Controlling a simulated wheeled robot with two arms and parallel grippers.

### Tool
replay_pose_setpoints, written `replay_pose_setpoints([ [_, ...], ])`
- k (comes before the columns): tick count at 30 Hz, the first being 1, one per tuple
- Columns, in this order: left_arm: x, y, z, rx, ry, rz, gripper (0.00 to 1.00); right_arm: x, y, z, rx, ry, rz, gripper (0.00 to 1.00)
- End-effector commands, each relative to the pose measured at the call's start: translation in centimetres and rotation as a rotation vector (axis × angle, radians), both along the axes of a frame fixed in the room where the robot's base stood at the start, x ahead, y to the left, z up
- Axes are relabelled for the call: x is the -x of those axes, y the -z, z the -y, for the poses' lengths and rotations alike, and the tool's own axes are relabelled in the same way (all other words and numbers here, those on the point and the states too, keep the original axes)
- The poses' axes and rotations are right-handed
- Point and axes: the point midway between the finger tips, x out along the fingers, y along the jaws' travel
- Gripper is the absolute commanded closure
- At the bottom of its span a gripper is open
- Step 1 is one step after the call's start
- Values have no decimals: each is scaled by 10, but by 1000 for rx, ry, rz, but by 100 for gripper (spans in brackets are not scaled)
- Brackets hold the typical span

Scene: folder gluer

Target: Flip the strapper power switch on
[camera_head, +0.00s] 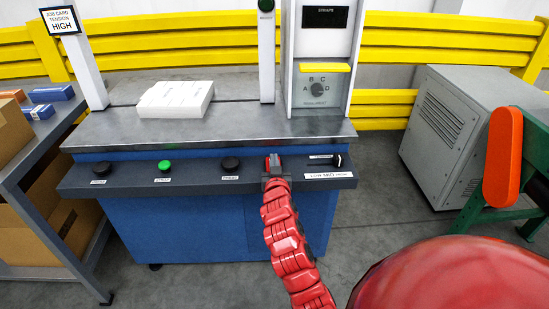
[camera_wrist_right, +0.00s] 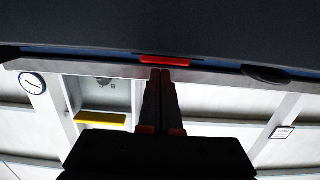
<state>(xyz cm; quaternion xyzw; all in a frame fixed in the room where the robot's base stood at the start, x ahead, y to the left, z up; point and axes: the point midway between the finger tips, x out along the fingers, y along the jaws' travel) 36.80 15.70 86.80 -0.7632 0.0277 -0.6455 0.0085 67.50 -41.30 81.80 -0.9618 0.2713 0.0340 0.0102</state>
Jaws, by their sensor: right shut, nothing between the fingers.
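The strapper is a blue cabinet (camera_head: 190,225) with a grey steel top and a dark control panel (camera_head: 205,177) along its front. My right gripper (camera_head: 273,168) is at this panel, right of the middle, shut and empty. In the right wrist view, the shut fingertips (camera_wrist_right: 160,73) point at a small red part (camera_wrist_right: 165,60) on the panel edge, likely the power switch. I cannot tell if they touch it, nor its on or off position. In the head view the gripper mostly hides this part. My left gripper is not in view.
A white stack (camera_head: 176,99) lies on the top. A grey cabinet (camera_head: 448,130) stands right.

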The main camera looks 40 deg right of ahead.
Motion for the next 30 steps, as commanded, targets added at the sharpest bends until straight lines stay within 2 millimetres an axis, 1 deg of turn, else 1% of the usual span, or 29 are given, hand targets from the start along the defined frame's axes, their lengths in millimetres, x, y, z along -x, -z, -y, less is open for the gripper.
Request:
replay_pose_setpoints([
  [4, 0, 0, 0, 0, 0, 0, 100, -1, 4, 0, 2, -1, 1, 100],
  [13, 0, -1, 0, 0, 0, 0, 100, -1, 4, 0, 0, 0, -1, 100],
  [16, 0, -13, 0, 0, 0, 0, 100, -2, 0, 2, -18, 2, -29, 100],
  [20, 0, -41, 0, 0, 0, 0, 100, -5, -3, 4, -69, 2, -111, 100],
  [21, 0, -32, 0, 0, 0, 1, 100, -4, 8, 4, -70, 3, -115, 100],
  [22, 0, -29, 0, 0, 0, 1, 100, -4, 10, 3, -68, 3, -114, 100],
  [27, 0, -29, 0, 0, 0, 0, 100, -4, 9, 3, -67, 2, -112, 100],
  [30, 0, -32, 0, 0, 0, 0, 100, -7, 2, 3, -68, 2, -111, 100],
])
